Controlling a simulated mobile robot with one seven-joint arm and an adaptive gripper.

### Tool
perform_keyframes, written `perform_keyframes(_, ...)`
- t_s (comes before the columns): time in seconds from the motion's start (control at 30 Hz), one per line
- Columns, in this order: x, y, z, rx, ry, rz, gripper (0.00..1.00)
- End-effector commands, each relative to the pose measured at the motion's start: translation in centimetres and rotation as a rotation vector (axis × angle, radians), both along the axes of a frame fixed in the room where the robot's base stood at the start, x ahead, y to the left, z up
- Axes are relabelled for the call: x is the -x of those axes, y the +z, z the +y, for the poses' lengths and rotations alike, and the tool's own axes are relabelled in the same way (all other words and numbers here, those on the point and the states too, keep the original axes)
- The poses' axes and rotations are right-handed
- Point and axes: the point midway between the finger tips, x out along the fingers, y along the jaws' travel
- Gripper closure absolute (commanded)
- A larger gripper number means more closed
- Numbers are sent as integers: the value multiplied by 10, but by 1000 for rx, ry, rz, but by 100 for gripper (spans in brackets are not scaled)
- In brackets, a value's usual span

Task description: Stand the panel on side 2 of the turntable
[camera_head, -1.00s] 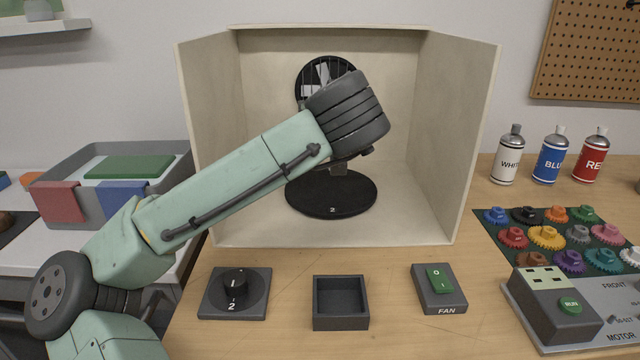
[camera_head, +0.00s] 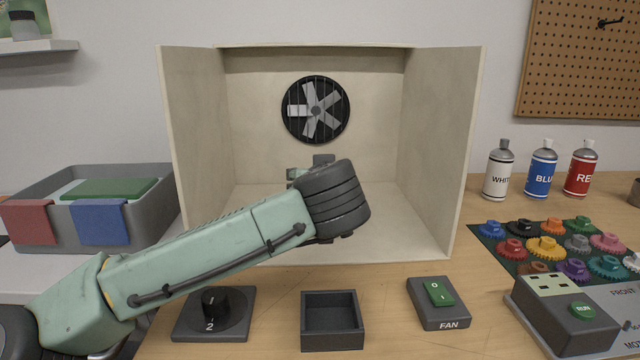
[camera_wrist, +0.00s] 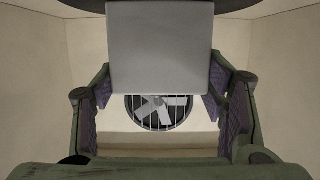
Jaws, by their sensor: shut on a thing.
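In the wrist view a flat pale grey panel (camera_wrist: 160,45) sits between the two purple-padded fingers of my gripper (camera_wrist: 160,84), which is shut on its side edges. A dark curved edge, apparently the turntable (camera_wrist: 238,5), shows at the top of that view behind the panel. I cannot tell whether the panel touches it. In the head view my wrist is inside the open spray booth, and only small parts of my gripper (camera_head: 322,160) show above it. The turntable and panel are hidden there by my arm. The turntable knob (camera_head: 213,306) shows a 2.
The booth (camera_head: 440,150) has side walls close around my wrist and a fan (camera_head: 316,110) in its back wall. In front are an empty dark tray (camera_head: 332,335) and a fan switch (camera_head: 438,302). Spray cans (camera_head: 542,165) and gears (camera_head: 545,247) stand right; a grey bin (camera_head: 160,215) stands left.

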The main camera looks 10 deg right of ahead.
Motion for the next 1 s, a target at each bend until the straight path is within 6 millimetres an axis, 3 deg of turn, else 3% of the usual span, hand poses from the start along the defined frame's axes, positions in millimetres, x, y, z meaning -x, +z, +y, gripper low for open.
perform_keyframes(0.13,0,-4,0,0,-1,0,69)
perform_keyframes(0.17,0,-3,0,0,0,0,33)
perform_keyframes(0.43,0,-3,0,0,0,0,15)
perform_keyframes(1.0,-4,3,2,2,0,1,15)
